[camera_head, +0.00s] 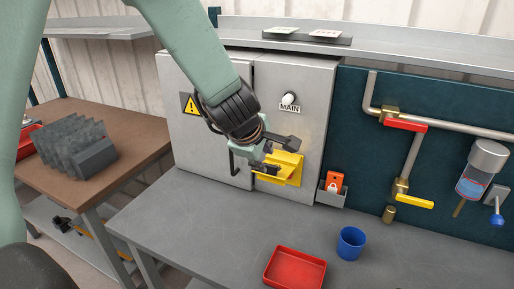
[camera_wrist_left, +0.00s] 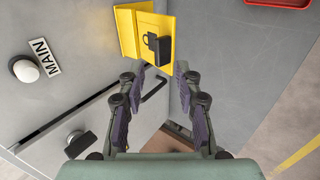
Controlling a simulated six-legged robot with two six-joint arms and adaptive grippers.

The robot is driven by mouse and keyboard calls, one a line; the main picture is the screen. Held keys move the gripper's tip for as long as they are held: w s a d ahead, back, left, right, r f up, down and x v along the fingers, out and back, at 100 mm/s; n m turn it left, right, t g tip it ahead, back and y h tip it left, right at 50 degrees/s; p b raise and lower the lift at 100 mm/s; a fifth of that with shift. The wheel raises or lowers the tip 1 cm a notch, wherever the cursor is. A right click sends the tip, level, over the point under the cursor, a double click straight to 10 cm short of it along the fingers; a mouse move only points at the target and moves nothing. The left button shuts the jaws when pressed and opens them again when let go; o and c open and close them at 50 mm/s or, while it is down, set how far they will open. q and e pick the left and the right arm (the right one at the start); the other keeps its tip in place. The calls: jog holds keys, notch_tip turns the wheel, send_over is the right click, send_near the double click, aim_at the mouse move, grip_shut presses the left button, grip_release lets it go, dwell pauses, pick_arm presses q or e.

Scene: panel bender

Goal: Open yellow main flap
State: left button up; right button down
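The yellow main flap (camera_head: 291,170) is on the front of the grey cabinet, below the white knob and the MAIN label. It also shows in the left wrist view (camera_wrist_left: 128,32), as yellow plates with a dark block (camera_wrist_left: 159,48) and a ring-shaped mark on them. I cannot tell how far the flap stands open. My left gripper (camera_head: 264,165) is in front of the flap and hides part of it. In the left wrist view its fingers (camera_wrist_left: 158,75) are apart with nothing between them, just short of the flap. My right gripper is not in view.
A holder (camera_head: 331,197) with an orange item is at right. A red tray (camera_head: 295,283) and blue cup (camera_head: 351,243) stand on the grey table.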

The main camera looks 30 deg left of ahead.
pick_arm(q)
jog(key=v, duration=0.5)
dwell(0.5)
jog(key=shift+s, duration=0.1)
jog(key=shift+s+d+r, duration=0.1)
jog(key=shift+s, duration=0.05)
jog(key=shift+o, duration=0.3)
jog(key=shift+w, duration=0.25)
